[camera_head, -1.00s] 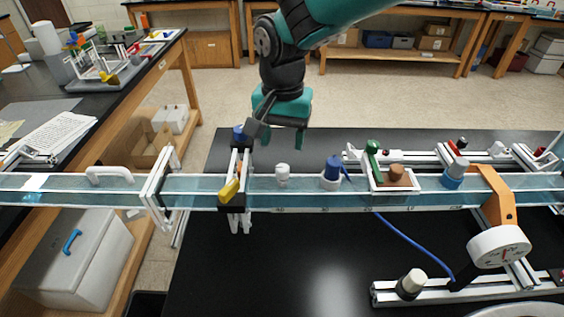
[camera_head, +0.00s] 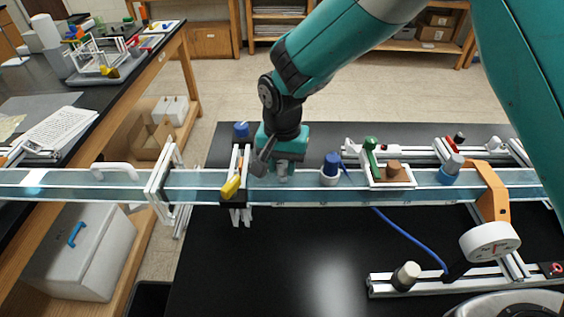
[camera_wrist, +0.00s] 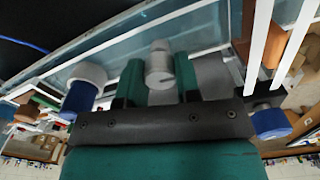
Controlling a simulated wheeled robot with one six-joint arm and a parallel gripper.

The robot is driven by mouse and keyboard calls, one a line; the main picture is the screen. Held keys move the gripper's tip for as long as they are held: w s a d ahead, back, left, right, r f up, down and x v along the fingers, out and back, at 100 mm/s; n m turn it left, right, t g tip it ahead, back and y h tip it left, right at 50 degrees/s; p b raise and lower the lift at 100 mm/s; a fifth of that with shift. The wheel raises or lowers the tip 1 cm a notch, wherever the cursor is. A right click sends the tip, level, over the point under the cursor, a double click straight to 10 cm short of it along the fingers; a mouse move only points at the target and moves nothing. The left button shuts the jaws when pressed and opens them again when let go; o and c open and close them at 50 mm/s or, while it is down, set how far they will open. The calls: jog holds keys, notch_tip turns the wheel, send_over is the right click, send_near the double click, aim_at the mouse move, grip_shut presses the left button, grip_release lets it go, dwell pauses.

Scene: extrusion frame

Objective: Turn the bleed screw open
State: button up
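A small white-grey knob (camera_head: 283,169) that looks like the bleed screw stands on the top of the long clear channel (camera_head: 125,192). In the wrist view the knob (camera_wrist: 160,65) is a pale cylinder with a slot in its top. It sits between the two green fingers of my gripper (camera_wrist: 159,82). The fingers are apart, one on each side, with a small gap at the left; contact on the right is unclear. In the head view my gripper (camera_head: 283,166) is right above and around the knob, partly hiding it.
A blue knob on a white collar (camera_head: 331,168) stands just right of the knob. A yellow handle (camera_head: 231,186) and a blue cap (camera_head: 241,130) are at the left. A green lever (camera_head: 371,152) and a brown plug (camera_head: 393,168) are further right. A blue hose (camera_head: 405,236) hangs in front.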

jog(key=shift+c, duration=0.7)
jog(key=shift+n, duration=0.3)
jog(key=n+b, duration=0.1)
jog(key=n, duration=0.3)
jog(key=n+b, duration=0.1)
jog(key=n, duration=0.6)
jog(key=o, duration=0.9)
jog(key=shift+o, duration=0.2)
